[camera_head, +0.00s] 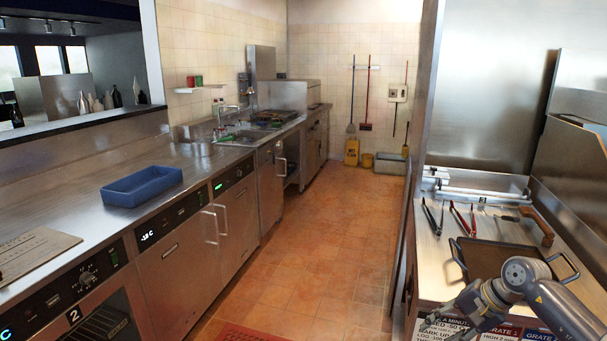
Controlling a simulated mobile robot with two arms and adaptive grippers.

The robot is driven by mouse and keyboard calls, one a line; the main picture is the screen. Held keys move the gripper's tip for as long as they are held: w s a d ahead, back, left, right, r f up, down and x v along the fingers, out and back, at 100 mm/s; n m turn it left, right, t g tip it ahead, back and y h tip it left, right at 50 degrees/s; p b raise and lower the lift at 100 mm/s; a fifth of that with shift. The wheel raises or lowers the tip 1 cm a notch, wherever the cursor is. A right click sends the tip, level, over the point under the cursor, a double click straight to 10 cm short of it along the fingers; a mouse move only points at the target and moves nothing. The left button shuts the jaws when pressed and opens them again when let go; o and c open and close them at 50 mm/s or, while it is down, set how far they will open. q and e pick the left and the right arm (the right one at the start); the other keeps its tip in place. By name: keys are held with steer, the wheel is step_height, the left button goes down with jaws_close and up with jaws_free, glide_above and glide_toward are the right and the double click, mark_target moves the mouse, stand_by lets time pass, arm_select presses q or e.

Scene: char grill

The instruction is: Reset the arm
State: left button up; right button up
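My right arm comes in from the lower right, over the front of the grill-side counter. My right gripper (437,326) is at the bottom edge, in front of the tray pan. Its dark fingers point left and look spread apart with nothing between them, though the lower one is partly cut off by the picture edge. My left arm and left gripper are not in view.
A tray pan (497,258), tongs (434,217), red-handled tongs (463,219) and a wooden-handled tool (537,226) lie on the right counter. A blue bin (142,186) stands on the left counter (85,190).

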steer(key=a+f+m+t+y, duration=0.3)
steer(key=a+f+m+y, duration=0.3)
steer(key=a+f+m, duration=0.65)
steer(key=s+d+f+m+t+h, duration=0.3)
steer(key=f+m, duration=0.6)
steer(key=m, duration=0.3)
steer(key=s+d+f+m+t+h, duration=0.2)
steer(key=s+f+m, duration=0.1)
steer(key=f+m, duration=0.8)
steer(key=s+d+f+m+g+h, duration=0.2)
steer(key=s+f+m, duration=0.5)
steer(key=s, duration=0.3)
steer(key=s+d+f+m+g+h, duration=0.1)
steer(key=s+f+m+g+h, duration=0.15)
steer(key=s+f+m, duration=0.55)
steer(key=s+a+f+m+g, duration=0.1)
steer(key=s+f+m+g, duration=0.1)
steer(key=s, duration=0.7)
steer(key=s+a+f+m+g+h, duration=0.1)
steer(key=s+f+m+g, duration=0.1)
steer(key=s, duration=0.8)
steer(key=s+a+f+m+g, duration=0.1)
steer(key=s+f+m+g, duration=0.1)
steer(key=s+m, duration=0.4)
steer(key=s+f, duration=0.1)
steer(key=s, duration=0.3)
steer(key=shift+a+f, duration=0.25)
steer(key=shift+c, duration=0.8)
steer(key=shift+d, duration=0.1)
